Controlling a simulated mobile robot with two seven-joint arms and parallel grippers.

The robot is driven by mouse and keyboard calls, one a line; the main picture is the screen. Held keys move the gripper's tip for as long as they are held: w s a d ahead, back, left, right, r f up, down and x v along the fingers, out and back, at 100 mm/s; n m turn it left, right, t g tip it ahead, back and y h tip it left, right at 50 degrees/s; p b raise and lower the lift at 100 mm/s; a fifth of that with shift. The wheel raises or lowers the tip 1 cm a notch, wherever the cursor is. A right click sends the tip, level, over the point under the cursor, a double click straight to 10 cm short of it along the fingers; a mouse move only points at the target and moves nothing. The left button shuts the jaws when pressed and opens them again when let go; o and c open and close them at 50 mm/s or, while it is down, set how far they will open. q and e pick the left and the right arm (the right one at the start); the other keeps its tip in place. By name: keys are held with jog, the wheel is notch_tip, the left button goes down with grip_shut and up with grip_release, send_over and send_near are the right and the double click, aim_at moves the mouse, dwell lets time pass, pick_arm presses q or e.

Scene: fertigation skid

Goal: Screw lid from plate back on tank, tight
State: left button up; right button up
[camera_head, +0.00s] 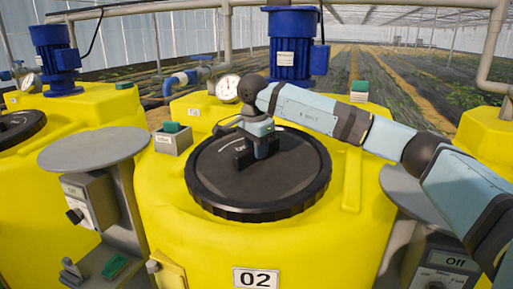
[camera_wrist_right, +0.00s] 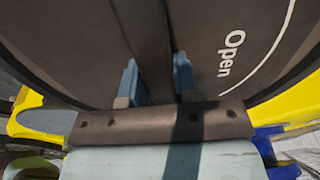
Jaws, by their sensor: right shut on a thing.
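The large black ribbed lid (camera_head: 290,185) sits over the mouth of the yellow tank marked 02 (camera_head: 190,225). It looks level; how tightly it sits cannot be told. My right gripper (camera_head: 258,152) is shut on the raised bar handle across the lid's middle. In the right wrist view my gripper's blue fingers (camera_wrist_right: 155,82) stand on both sides of the dark handle bar (camera_wrist_right: 150,35), and the word "Open" with a white arc shows on the lid (camera_wrist_right: 215,35). The round grey plate (camera_head: 95,150) left of the tank is empty. My left gripper is not in view.
A pressure gauge (camera_head: 228,89) and a blue motor (camera_head: 293,45) stand behind the lid. A small grey box with a green top (camera_head: 172,138) is close to the lid's left. A control box reading Off (camera_head: 445,265) is at lower right. Another lidded yellow tank is at left.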

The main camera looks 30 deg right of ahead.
jog(key=shift+w+d+f+b, duration=0.1)
jog(key=shift+f+b, duration=0.25)
jog(key=shift+f, duration=0.45)
dwell(0.5)
dwell(0.7)
jog(key=o, duration=1.3)
jog(key=shift+f, duration=0.1)
jog(key=c, duration=0.9)
grip_shut()
